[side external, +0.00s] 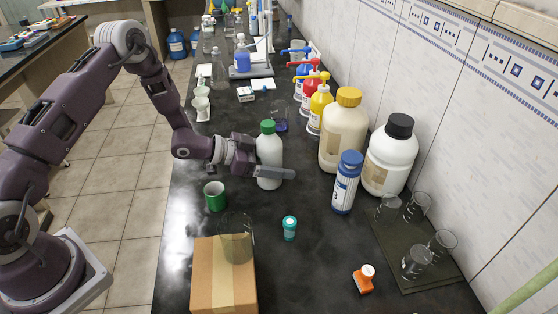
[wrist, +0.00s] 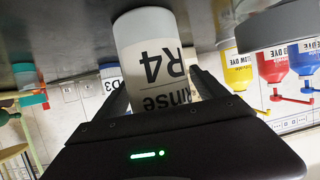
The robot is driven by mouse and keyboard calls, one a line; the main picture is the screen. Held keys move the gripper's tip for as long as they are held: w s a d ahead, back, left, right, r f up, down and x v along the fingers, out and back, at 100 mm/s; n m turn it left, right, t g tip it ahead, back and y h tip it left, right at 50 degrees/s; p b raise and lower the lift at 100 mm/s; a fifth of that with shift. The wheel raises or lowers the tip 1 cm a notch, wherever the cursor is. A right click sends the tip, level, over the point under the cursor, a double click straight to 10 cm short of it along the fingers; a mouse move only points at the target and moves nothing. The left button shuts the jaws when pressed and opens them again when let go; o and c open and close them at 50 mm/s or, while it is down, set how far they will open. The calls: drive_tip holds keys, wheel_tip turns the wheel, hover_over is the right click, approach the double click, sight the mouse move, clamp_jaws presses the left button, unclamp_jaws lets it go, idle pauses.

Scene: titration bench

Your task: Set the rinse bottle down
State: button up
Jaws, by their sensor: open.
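The rinse bottle (side external: 268,151) is white with a green cap and stands upright on the black bench (side external: 335,270). In the wrist view, which is upside down, the rinse bottle (wrist: 150,55) shows an "R4 Rinse" label, and its base appears to be at the bench surface. My gripper (side external: 281,171) is level with the lower part of the bottle, with one finger across its near side. In the wrist view my gripper (wrist: 158,88) is open, with a finger on either side of the bottle. Any slight contact cannot be told. The far finger is hidden in the side view.
A green mug (side external: 215,195), a beaker (side external: 235,238) on a cardboard box (side external: 222,285) and a teal-capped vial (side external: 290,228) stand nearer. A blue-capped bottle (side external: 346,182) and large jars (side external: 343,130) stand right. A glass beaker (side external: 279,120) stands close behind. Bench is clear around the vial.

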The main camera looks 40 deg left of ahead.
drive_tip(key=v, duration=1.2)
drive_tip(key=s+a+r+n+g+y, duration=0.1)
drive_tip(key=s+a+r+n+y, duration=0.15)
drive_tip(key=r+y, duration=0.4)
drive_tip(key=s+a+r+n+y, duration=0.2)
drive_tip(key=a+r+y, duration=0.15)
drive_tip(key=r, duration=0.65)
drive_tip(key=s+d+r+n+g, duration=0.1)
drive_tip(key=s+d, duration=0.2)
drive_tip(key=s, duration=0.5)
drive_tip(key=s+d+r+n+g, duration=0.1)
drive_tip(key=s+d, duration=0.2)
drive_tip(key=s, duration=0.4)
drive_tip(key=s+d+r+n+g+h, duration=0.1)
drive_tip(key=s+d, duration=0.2)
drive_tip(key=s, duration=0.5)
drive_tip(key=shift+s+r+n+g, duration=0.2)
drive_tip(key=shift+s+n+g, duration=0.1)
drive_tip(key=shift+n+g, duration=0.1)
